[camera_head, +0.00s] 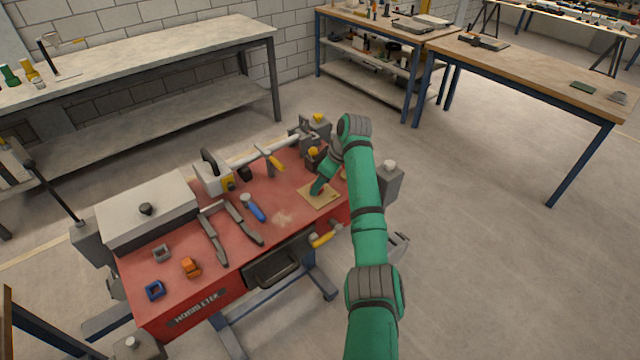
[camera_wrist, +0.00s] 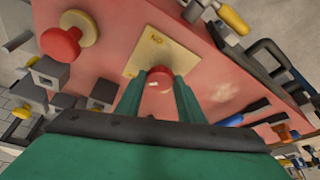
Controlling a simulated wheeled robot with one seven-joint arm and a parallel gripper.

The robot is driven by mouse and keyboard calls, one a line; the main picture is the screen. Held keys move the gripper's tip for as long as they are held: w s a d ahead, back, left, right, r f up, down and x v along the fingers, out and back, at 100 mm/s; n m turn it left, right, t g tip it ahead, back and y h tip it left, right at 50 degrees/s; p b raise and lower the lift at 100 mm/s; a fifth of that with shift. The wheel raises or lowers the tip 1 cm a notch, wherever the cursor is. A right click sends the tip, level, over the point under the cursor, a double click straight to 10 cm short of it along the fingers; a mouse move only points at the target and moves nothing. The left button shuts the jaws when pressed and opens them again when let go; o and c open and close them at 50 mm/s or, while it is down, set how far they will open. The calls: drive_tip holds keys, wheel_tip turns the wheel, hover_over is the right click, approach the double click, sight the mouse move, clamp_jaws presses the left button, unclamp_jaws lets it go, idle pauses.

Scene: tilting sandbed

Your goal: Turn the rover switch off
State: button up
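A beige plate (camera_head: 331,197) lies on the red top of the bench at its right part. In the wrist view the plate (camera_wrist: 143,57) carries lettering that I cannot read surely and a round red knob (camera_wrist: 160,77). I take this knob to be the switch. My green gripper (camera_head: 316,188) points down at the plate; its dark base shows in the wrist view. Its two fingers (camera_wrist: 160,92) stand apart, with the red knob showing in the gap between their tips. I cannot tell whether they touch it. The arm partly hides the plate in the head view.
A red mushroom-shaped button (camera_wrist: 60,44) on a yellow base is left of the plate in the wrist view. A blue-handled tool (camera_head: 254,208), an orange part (camera_head: 191,267) and a grey box (camera_head: 148,212) are on the red bench (camera_head: 180,295). Open floor lies right.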

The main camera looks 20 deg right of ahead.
drive_tip(key=o, duration=0.4)
drive_tip(key=shift+c, duration=0.2)
drive_tip(key=shift+r, duration=0.15)
drive_tip(key=v, duration=1)
drive_tip(key=shift+r, duration=0.3)
